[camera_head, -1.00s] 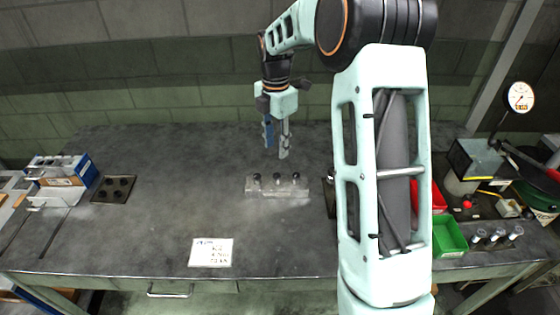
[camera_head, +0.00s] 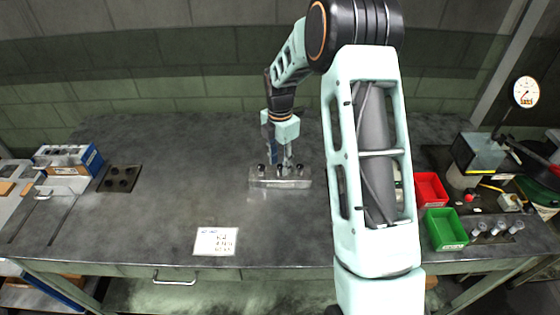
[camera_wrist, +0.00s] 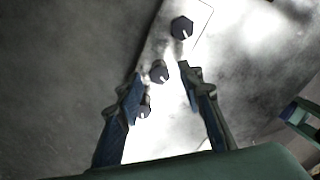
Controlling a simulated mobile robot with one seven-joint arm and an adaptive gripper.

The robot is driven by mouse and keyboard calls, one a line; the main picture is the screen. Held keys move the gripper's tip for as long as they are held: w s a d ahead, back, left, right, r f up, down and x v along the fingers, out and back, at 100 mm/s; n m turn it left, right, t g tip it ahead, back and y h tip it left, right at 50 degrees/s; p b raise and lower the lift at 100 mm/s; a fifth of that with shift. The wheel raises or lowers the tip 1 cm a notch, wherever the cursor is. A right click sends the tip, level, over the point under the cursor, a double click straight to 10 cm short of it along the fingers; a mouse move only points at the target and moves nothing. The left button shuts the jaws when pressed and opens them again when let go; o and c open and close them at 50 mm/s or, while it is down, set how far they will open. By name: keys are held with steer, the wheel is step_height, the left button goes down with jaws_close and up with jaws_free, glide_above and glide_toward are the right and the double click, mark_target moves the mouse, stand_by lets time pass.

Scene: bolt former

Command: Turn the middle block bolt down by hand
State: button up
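The metal block (camera_head: 281,184) lies on the bench with a row of three dark-headed bolts standing in it. The middle block bolt (camera_head: 279,171) is near my gripper (camera_head: 280,163), whose fingers point down just above the block. In the wrist view my gripper (camera_wrist: 161,75) is open, with one finger on each side of the middle block bolt (camera_wrist: 158,72). The bolt's dark head bears a white mark. I cannot tell whether the fingers touch it. Another bolt (camera_wrist: 181,27) is above it in that picture, and the third (camera_wrist: 144,109) is partly behind the left finger.
A white note (camera_head: 214,241) lies in front of the block. A dark plate with holes (camera_head: 119,179) and a blue box (camera_head: 68,160) are at left. A red bin (camera_head: 431,190), a green bin (camera_head: 445,228) and a dial gauge (camera_head: 525,92) are at right. The bench around the block is mostly clear.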

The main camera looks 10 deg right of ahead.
jaws_close()
steer(key=shift+m, duration=0.3)
